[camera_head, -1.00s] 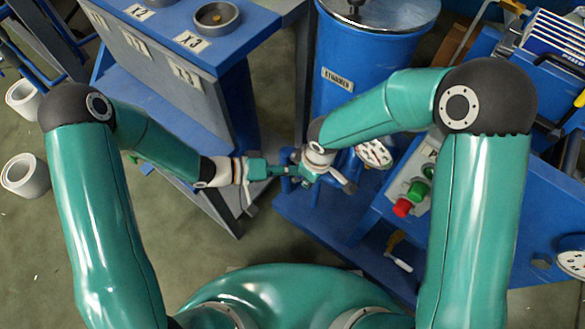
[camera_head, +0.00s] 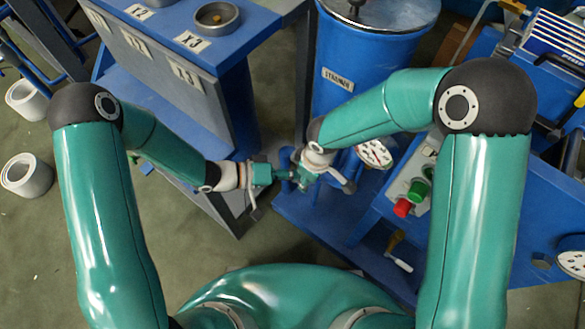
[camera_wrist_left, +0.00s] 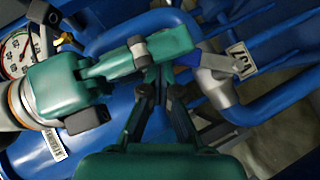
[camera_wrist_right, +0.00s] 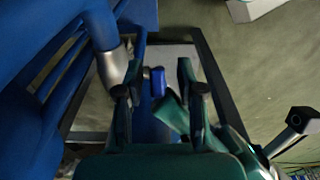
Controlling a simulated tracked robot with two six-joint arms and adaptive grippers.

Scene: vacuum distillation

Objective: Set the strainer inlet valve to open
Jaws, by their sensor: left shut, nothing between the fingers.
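The blue strainer vessel (camera_head: 362,70), labelled STRAINER, stands at the back centre in the head view. In the left wrist view, a grey valve body (camera_wrist_left: 213,68) sits on a blue pipe, with a blue lever and a tag beside it. In the right wrist view, the valve body (camera_wrist_right: 112,62) shows left of the fingers and a blue lever end (camera_wrist_right: 158,82) shows between them; contact is unclear. My right gripper (camera_wrist_right: 160,66) is open around that lever end. My left gripper (camera_wrist_left: 157,78) is shut and empty, close beside the right gripper (camera_wrist_left: 158,48). The arms hide the valve in the head view.
A blue bench (camera_head: 225,50) with labelled positions stands at left. A pressure gauge (camera_head: 374,154) and a control box with red (camera_head: 403,208) and green buttons are right of my right gripper. Blue pipes crowd the grippers. Green floor is open at lower left.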

